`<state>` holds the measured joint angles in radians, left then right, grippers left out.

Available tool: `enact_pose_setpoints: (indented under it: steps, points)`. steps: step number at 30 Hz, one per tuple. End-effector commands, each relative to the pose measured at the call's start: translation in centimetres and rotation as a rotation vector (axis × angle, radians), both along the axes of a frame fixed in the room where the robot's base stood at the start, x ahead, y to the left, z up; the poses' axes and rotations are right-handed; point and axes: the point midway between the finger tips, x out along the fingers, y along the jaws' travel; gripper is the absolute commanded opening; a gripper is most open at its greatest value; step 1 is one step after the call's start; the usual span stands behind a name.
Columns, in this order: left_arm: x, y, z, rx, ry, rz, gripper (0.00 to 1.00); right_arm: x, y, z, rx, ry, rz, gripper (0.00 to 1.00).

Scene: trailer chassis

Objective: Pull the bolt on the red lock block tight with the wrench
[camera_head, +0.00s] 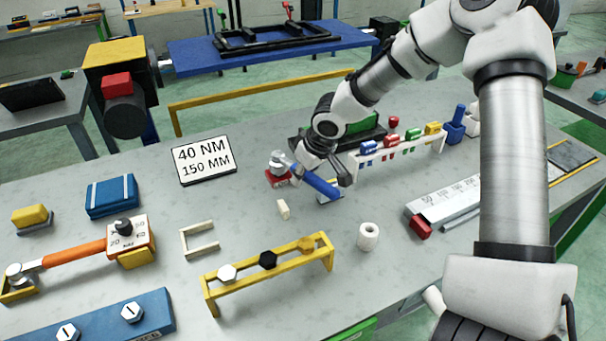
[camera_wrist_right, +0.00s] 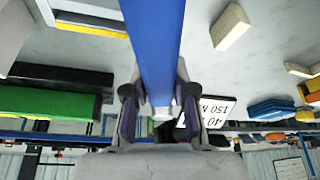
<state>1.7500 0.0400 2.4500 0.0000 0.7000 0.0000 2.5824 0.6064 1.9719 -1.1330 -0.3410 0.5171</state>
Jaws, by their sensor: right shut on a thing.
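My right gripper (camera_head: 326,172) is shut on the blue handle of the wrench (camera_head: 319,184), low over the table. In the right wrist view the blue handle (camera_wrist_right: 155,45) runs between the two fingers (camera_wrist_right: 158,98). The wrench's silver head reaches left to the red lock block (camera_head: 271,180) and lies at a pale metal bolt (camera_head: 277,157) on top of it. I cannot tell whether the head is fully around the bolt. In the wrist view the block and bolt are mostly hidden behind the handle and gripper. My left gripper is not in view.
A sign (camera_head: 203,160) reading 40 NM, 150 MM lies left of the block. A small cream block (camera_head: 283,209) and a yellow bolt rack (camera_head: 268,274) stand in front. A white rack with coloured pieces (camera_head: 400,150) is to the right. An orange-handled torque tool (camera_head: 75,253) lies far left.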

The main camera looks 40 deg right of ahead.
Motion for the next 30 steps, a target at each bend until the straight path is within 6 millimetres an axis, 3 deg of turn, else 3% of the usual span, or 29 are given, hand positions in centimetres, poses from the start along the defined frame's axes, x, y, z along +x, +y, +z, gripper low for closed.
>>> enact_pose_setpoints:
  steps: [26,27,29,30]
  points:
    - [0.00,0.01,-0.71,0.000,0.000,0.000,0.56,0.04,-0.01,-0.55,0.000,-0.001,0.000,0.00]
    - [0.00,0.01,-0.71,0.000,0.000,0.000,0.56,0.04,-0.01,-0.55,0.000,-0.001,0.000,0.18]
    - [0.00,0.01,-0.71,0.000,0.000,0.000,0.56,0.04,-0.01,-0.55,0.000,-0.002,0.000,0.00]
    - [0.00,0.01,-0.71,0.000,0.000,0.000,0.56,0.04,-0.01,-0.55,0.000,-0.002,0.000,0.00]
